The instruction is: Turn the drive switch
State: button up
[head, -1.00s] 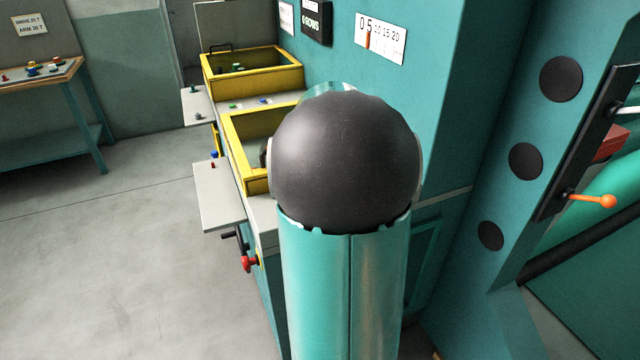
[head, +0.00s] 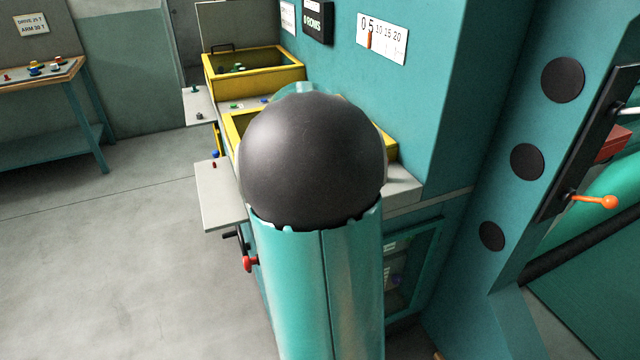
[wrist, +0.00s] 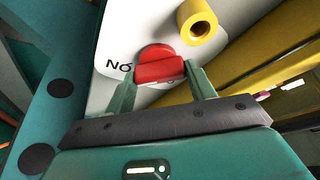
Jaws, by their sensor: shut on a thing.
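A red switch knob (wrist: 158,70) shows in the wrist view, with a raised grip bar across a round base. It sits on a white plate (wrist: 118,42) with black letters, partly hidden, that begin "NO". My gripper (wrist: 161,73) has its two green fingers on either side of the bar and is shut on it. In the head view my own arm hides the gripper and this knob.
A yellow hollow cylinder (wrist: 197,22) stands close beside the knob, and a yellow rail runs to the right. Yellow-rimmed bins (head: 255,72) line the teal machine. A red-knobbed handle (head: 249,264) sticks out low at its front. The floor (head: 120,250) at left is clear.

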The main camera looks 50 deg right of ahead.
dwell(0.3)
jog(key=o, duration=1)
jog(key=v, duration=1.3)
jog(key=shift+a+r, duration=0.2)
jog(key=shift+r, duration=0.15)
jog(key=shift+a, duration=0.15)
jog(key=s+a+f+n+t+y, duration=0.1)
jog(key=a+n, duration=0.4)
jog(key=a, duration=0.7)
jog(key=s+a+f+n+t+y, duration=0.1)
jog(key=a+n, duration=0.4)
jog(key=a, duration=0.6)
jog(key=s+a+f+n+t+y, duration=0.2)
jog(key=s+a+n, duration=0.2)
jog(key=a, duration=0.8)
jog(key=shift+s+a+f+n+t, duration=0.15)
jog(key=shift+s+a+n+t, duration=0.2)
jog(key=shift+n, duration=0.25)
